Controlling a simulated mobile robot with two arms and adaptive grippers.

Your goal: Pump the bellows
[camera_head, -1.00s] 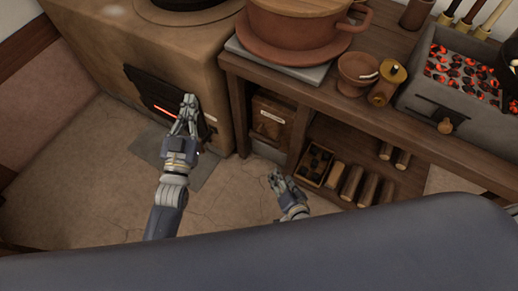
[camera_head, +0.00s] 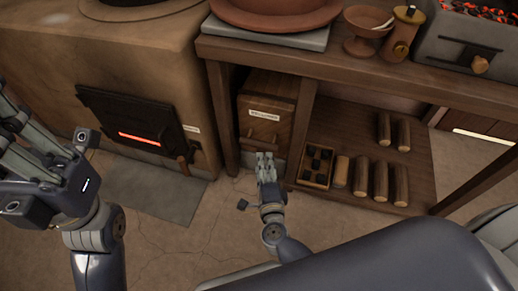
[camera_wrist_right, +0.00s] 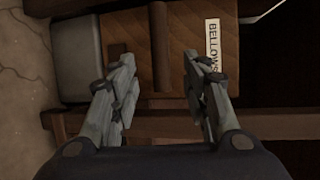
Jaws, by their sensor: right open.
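The bellows (camera_head: 265,98) is a brown wooden box with a white label, under the workbench's left end. A bar handle (camera_head: 262,141) crosses its front below the label. My right gripper (camera_head: 264,157) is just in front of the handle, its fingers pointing at it. In the right wrist view, the open fingers (camera_wrist_right: 158,62) stand on either side of the handle bar (camera_wrist_right: 159,40), with the "BELLOWS" label (camera_wrist_right: 213,42) to the right. Whether they touch the bar is unclear. My left gripper (camera_head: 25,150) is large at the left edge, partly cut off, away from the bellows.
The workbench (camera_head: 340,70) overhangs the bellows, with a leg (camera_head: 222,115) close on its left. A stove door (camera_head: 135,120) glows at left. A crate of dark lumps (camera_head: 318,165) and several logs (camera_head: 381,180) lie right on the shelf. The floor in front is clear.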

